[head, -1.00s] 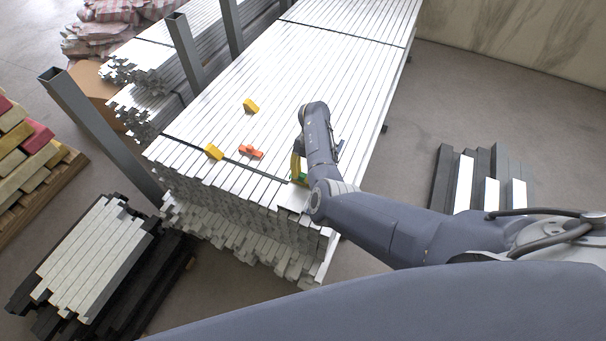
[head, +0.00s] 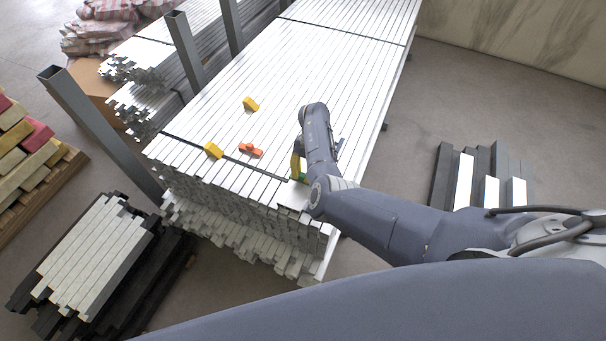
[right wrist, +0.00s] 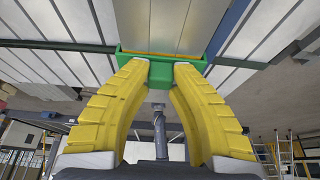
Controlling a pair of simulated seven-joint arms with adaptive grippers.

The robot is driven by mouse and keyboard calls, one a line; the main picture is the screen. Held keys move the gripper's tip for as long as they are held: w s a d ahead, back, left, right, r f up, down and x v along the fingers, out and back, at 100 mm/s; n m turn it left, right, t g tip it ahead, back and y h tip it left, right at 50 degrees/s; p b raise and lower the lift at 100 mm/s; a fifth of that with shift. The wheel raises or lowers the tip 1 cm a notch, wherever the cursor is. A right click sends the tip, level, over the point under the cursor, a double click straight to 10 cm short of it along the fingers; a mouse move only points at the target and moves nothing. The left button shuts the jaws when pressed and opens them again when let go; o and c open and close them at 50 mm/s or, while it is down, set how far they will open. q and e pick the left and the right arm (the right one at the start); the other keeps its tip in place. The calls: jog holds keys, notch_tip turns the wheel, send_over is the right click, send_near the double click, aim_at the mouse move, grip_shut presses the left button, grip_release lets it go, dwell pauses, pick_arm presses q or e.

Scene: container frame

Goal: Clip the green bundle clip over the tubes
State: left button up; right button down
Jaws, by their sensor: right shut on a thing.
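My right gripper (right wrist: 160,85) has yellow ribbed fingers and is shut on the green bundle clip (right wrist: 162,72), which shows at the fingertips in the right wrist view. In the head view the clip (head: 303,178) is a small green patch, mostly hidden by my wrist, at the near right part of the stack of silver tubes (head: 300,70). I cannot tell whether the clip touches the tubes. My left gripper is not in view.
Two yellow blocks (head: 251,104) (head: 213,151) and an orange piece (head: 250,150) lie on the stack, left of my right gripper. Grey posts (head: 100,130) stand along its left side. Dark and white bars (head: 480,180) lie on the floor at right.

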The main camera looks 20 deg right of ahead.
jog(key=shift+f, duration=0.15)
jog(key=c, duration=0.5)
grip_release()
jog(key=shift+r, duration=3.5)
